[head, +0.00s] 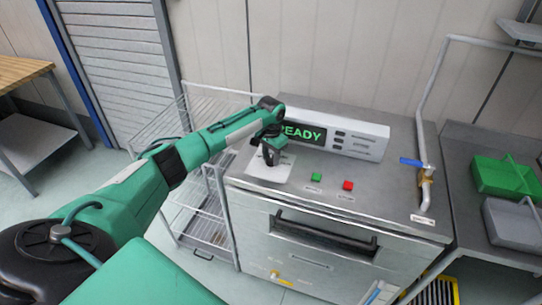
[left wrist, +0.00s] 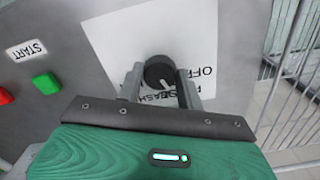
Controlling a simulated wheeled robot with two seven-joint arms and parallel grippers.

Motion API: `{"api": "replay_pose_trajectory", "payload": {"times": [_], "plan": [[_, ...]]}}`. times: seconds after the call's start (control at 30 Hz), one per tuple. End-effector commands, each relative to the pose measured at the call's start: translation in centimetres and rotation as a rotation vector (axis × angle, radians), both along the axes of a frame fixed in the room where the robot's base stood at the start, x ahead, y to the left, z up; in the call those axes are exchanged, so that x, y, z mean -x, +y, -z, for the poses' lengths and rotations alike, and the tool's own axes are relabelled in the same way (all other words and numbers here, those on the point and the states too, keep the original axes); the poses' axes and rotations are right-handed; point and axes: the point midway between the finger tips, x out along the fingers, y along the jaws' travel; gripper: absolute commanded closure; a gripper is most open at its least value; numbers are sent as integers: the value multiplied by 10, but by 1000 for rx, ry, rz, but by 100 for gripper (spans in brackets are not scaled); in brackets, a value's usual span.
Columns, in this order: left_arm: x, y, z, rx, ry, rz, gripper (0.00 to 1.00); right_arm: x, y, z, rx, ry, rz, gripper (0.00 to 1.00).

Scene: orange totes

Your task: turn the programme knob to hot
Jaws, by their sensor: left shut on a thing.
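The programme knob (left wrist: 158,71) is a round black knob with a white pointer line, on a white label plate (left wrist: 118,40). In the left wrist view, the plate's print appears upside down; I can read OFF and part of a word ending in ASH. The word hot is not visible. My left gripper (left wrist: 162,82) has its two fingers on either side of the knob and is shut on it. In the head view, my left gripper (head: 268,158) is over the white plate (head: 257,172) and hides the knob. My right gripper is not in view.
A display (head: 304,134) reads READY in green. A green button (head: 316,177) and a red button (head: 348,185) are on the machine top, right of the plate. A blue-handled valve (head: 412,163) with a pipe stands farther right. A wire rack (head: 205,205) stands left.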

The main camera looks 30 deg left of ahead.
Motion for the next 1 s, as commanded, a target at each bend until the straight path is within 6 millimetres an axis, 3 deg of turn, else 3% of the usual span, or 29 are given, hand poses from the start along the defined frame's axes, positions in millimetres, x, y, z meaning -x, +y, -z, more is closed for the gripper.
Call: {"api": "replay_pose_trajectory", "payload": {"times": [0.37,1.0], "plan": [[0,-1,-1,2,-1,188,86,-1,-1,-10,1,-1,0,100],[-1,-1,-1,2,-3,790,86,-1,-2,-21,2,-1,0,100]]}}
